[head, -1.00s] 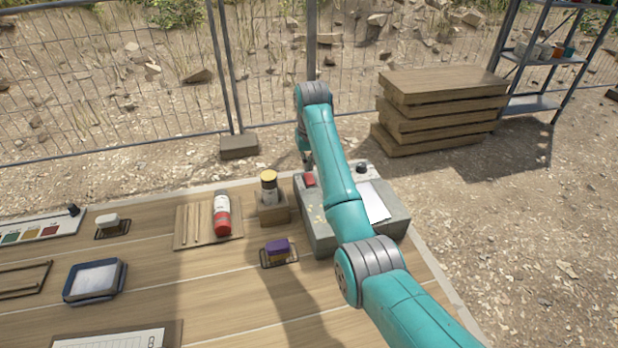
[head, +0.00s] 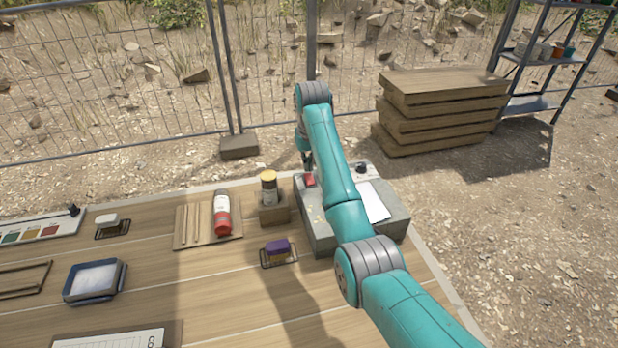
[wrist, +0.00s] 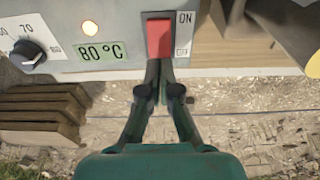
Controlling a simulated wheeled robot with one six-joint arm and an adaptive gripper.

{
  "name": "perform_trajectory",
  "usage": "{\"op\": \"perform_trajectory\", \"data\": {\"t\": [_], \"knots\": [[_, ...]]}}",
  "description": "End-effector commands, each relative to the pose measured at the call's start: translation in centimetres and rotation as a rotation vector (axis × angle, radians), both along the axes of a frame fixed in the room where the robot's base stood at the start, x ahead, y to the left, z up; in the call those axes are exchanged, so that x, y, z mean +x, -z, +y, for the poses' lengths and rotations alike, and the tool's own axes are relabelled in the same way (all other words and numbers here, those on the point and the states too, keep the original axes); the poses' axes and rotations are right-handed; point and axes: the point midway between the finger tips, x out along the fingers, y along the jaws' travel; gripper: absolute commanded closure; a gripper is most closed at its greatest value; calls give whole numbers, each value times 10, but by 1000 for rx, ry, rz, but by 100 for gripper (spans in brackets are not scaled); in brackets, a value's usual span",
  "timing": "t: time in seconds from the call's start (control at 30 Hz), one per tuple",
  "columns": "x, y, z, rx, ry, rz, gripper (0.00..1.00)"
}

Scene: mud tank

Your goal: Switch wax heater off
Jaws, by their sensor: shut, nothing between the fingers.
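The wax heater (head: 318,231) is a grey box at the right end of the wooden table. The red switch also shows in the head view (head: 309,180). My gripper (wrist: 160,64) is shut and empty, its fingertips at the switch's lower edge in the wrist view. I cannot tell whether they touch it.
Stacked boards (head: 440,110) lie on the ground behind. A wire fence (head: 120,90) runs along the back.

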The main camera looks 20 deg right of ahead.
Motion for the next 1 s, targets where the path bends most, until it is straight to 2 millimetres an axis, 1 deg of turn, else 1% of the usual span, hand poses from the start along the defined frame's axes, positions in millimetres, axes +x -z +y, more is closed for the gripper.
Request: {"op": "perform_trajectory", "data": {"t": [0.37,1.0], "knots": [[0,1,0,0,0,0,100],[0,9,0,0,0,0,100]]}}
